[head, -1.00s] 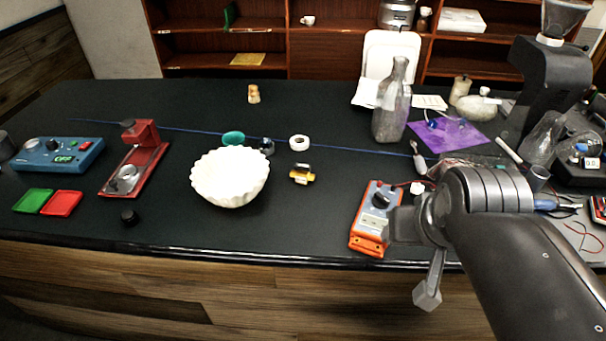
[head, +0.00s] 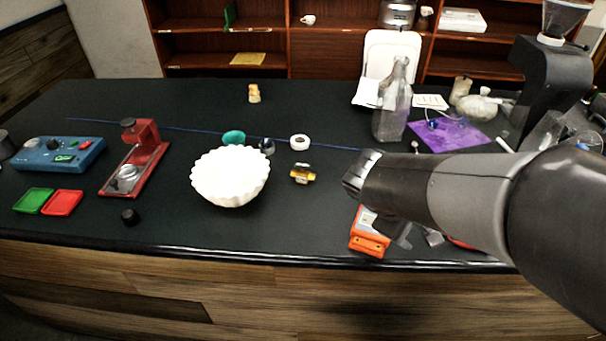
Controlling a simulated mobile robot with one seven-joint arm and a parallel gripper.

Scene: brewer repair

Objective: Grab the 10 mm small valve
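A small brass-yellow fitting with a pale and dark middle (head: 303,174) lies on the black countertop, right of the white fluted bowl. It looks like the small valve, but its 10 mm size cannot be read. My arm reaches in from the right, and its end is over the orange multimeter (head: 369,242), to the right of the fitting and apart from it. My gripper (head: 414,238) shows only in part below the arm. Its fingertips are mostly hidden, so I cannot tell its opening.
The white bowl (head: 230,177) stands left of the fitting. A white ring (head: 300,142) and a small dark round part (head: 267,146) lie behind it. A glass bottle (head: 391,105) stands farther back right. The counter in front of the fitting is clear.

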